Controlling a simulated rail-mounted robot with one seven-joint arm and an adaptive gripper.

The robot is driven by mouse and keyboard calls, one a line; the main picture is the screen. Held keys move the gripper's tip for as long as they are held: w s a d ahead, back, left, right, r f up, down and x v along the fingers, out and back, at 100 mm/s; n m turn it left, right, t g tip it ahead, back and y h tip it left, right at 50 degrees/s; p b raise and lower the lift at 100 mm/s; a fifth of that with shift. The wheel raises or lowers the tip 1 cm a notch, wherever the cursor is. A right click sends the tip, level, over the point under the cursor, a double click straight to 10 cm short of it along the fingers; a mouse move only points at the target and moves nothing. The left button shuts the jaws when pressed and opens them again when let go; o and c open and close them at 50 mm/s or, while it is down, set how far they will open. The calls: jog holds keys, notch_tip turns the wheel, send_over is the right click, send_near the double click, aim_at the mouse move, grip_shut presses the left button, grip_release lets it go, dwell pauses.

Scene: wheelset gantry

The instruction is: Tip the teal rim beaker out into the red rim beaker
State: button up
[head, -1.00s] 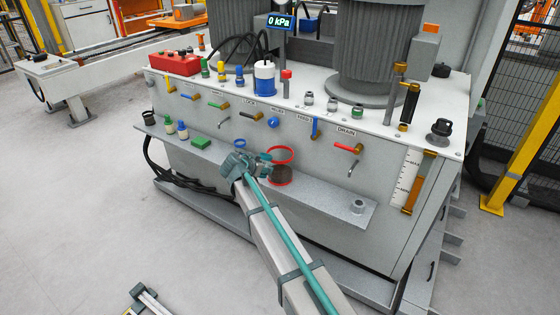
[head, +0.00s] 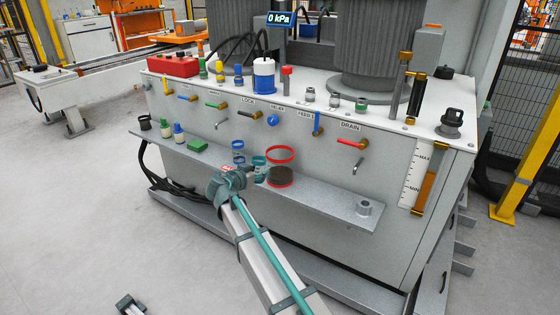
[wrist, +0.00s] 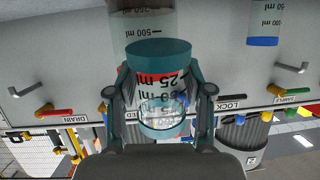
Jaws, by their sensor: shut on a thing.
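The teal rim beaker (head: 259,163) is a small clear beaker between the fingers of my gripper (head: 246,175). In the wrist view, my gripper (wrist: 160,92) is shut on the teal rim beaker (wrist: 165,78). It looks roughly upright, as the wrist picture is upside down; I cannot tell what it contains. The red rim beaker (head: 281,172) stands on the front shelf just right of the teal one, with dark material low inside. In the wrist view the larger red rim beaker (wrist: 143,20) is behind the teal one and partly hidden by it.
A blue rim beaker (head: 238,149) stands on the shelf (head: 325,192), left of the teal one. Small bottles (head: 178,133) and a green block (head: 197,146) lie further left. A metal fitting (head: 364,208) is at the right end. Valve handles (head: 350,143) project above the shelf.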

jog(key=shift+s+a+f+t+h+b, duration=0.25)
jog(key=shift+f+t+h+b, duration=0.4)
jog(key=shift+b, duration=1.65)
jog(key=shift+s+r+t+b, duration=0.15)
jog(key=shift+r+t+b, duration=0.1)
jog(key=shift+b, duration=0.75)
